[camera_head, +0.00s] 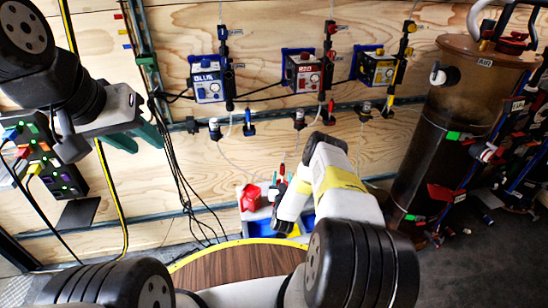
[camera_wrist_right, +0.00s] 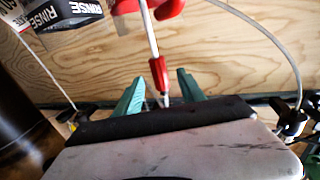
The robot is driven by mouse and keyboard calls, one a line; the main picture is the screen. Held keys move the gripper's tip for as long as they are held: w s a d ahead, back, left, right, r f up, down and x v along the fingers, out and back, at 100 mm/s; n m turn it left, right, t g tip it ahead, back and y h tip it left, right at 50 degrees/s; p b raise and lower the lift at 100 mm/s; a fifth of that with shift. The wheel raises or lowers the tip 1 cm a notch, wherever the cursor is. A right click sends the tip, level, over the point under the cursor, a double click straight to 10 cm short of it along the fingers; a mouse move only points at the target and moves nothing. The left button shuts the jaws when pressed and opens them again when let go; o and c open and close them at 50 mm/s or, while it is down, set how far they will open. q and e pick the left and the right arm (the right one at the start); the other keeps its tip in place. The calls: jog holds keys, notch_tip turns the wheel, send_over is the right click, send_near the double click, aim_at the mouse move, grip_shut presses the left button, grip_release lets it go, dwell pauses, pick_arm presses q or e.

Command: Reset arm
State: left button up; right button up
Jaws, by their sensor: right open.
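My left gripper (camera_head: 138,138) is at the left in the head view, in front of the plywood wall. Its two teal fingers are apart with nothing seen between them. My right arm (camera_head: 345,190) reaches up from the lower right and bends down near the middle. Its gripper's fingers cannot be made out there. In the right wrist view my right gripper (camera_wrist_right: 160,92) has its two teal fingers apart. A thin white rod with a red fitting (camera_wrist_right: 158,75) shows between them in the picture, and I cannot tell whether it touches them.
On the wall hang a blue-labelled box (camera_head: 207,82), a red-labelled box (camera_head: 304,72) and a yellow box (camera_head: 378,70) with hoses. A brown cylinder (camera_head: 455,125) stands at right. Cables (camera_head: 180,175) hang centre-left. A round wooden top (camera_head: 235,262) is in front.

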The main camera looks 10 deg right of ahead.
jog(key=shift+s, duration=0.25)
dwell(0.3)
